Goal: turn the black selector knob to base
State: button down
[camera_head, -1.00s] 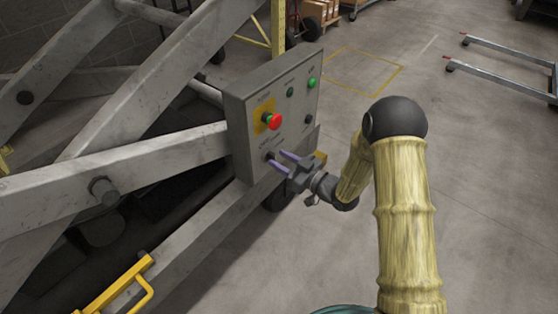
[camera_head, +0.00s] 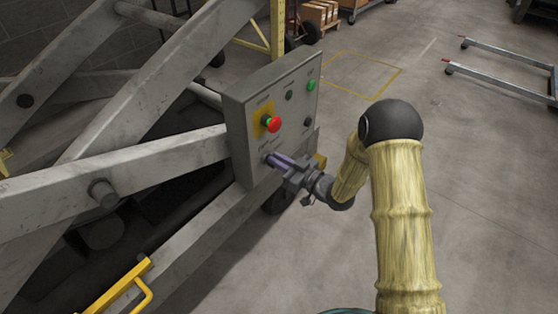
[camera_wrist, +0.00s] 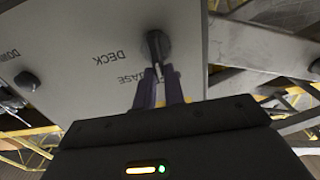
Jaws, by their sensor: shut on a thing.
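The black selector knob (camera_wrist: 157,44) sits on the grey control box and shows in the wrist view, between and beyond my fingertips. The labels DECK and BASE are printed near it, and BASE is partly covered by my fingers. I cannot tell surely which label the knob points to. My gripper (camera_head: 270,158) is at the lower left of the box face in the head view, with its purple fingers closed together on the knob. The fingers also show in the wrist view (camera_wrist: 158,72). In the head view the knob is mostly hidden by the fingertips.
The control box (camera_head: 240,125) carries a red mushroom button (camera_head: 271,123) on a yellow plate, just above my gripper. A green button (camera_head: 312,85) and a black button (camera_head: 308,122) are farther right. Grey lift beams (camera_head: 140,160) stand left of the box.

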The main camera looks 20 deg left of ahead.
jog(key=shift+f, duration=0.1)
jog(key=shift+w+d+f+m+p, duration=0.1)
jog(key=shift+w+f+m+p, duration=0.05)
jog(key=shift+m+p, duration=1.1)
jog(key=shift+w+a+f+m+p, duration=0.15)
jog(key=shift+m+p, duration=0.65)
jog(key=shift+m, duration=0.9)
jog(key=shift+w+d+f+m+p, duration=0.15)
jog(key=shift+m+p, duration=0.9)
jog(key=shift+m, duration=0.4)
jog(key=c, duration=1.7)
grip_release()
jog(key=o, duration=0.3)
jog(key=shift+w, duration=0.1)
